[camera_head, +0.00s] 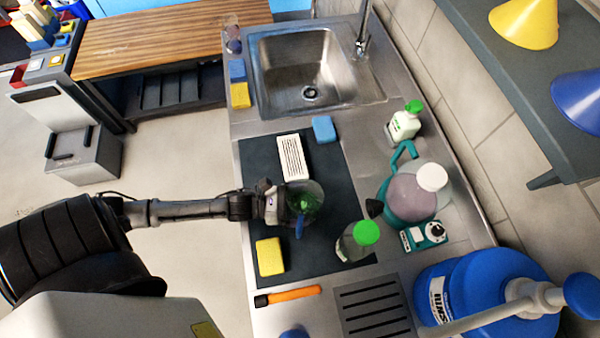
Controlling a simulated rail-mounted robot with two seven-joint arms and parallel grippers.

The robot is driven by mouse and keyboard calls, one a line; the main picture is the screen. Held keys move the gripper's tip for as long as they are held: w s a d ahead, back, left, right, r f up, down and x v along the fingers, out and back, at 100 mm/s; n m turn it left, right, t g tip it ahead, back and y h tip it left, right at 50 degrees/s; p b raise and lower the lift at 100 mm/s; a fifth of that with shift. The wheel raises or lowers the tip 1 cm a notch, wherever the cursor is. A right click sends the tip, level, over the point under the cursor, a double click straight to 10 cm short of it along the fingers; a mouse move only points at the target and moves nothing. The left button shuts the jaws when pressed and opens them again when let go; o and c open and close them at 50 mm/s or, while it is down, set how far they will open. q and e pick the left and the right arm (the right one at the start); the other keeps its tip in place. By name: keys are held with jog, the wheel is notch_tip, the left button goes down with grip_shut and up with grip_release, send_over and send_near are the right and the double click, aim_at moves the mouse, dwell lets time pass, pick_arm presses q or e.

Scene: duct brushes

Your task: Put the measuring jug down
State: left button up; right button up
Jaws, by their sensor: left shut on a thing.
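The measuring jug (313,196) is a small clear vessel with green showing inside. It is over the dark mat (262,160) on the steel counter. My left gripper (281,203) reaches in from the left and is shut on the jug's left side. A blue piece (299,228) shows at the jug's near side. Whether the jug's base touches the mat or hangs above it cannot be told from this view. My right gripper is not in view.
A white slotted block (293,157), a yellow sponge (270,257) and a green-capped bottle (355,243) are on the mat around the jug. A large teal-handled bottle (412,198) stands to the right. The sink (308,70) is behind. An orange-handled tool (290,295) lies in front.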

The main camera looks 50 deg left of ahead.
pick_arm(q)
jog(key=shift+f, duration=0.55)
jog(key=shift+f, duration=0.2)
jog(key=o, duration=0.7)
jog(key=shift+r, duration=0.2)
jog(key=v, duration=1.2)
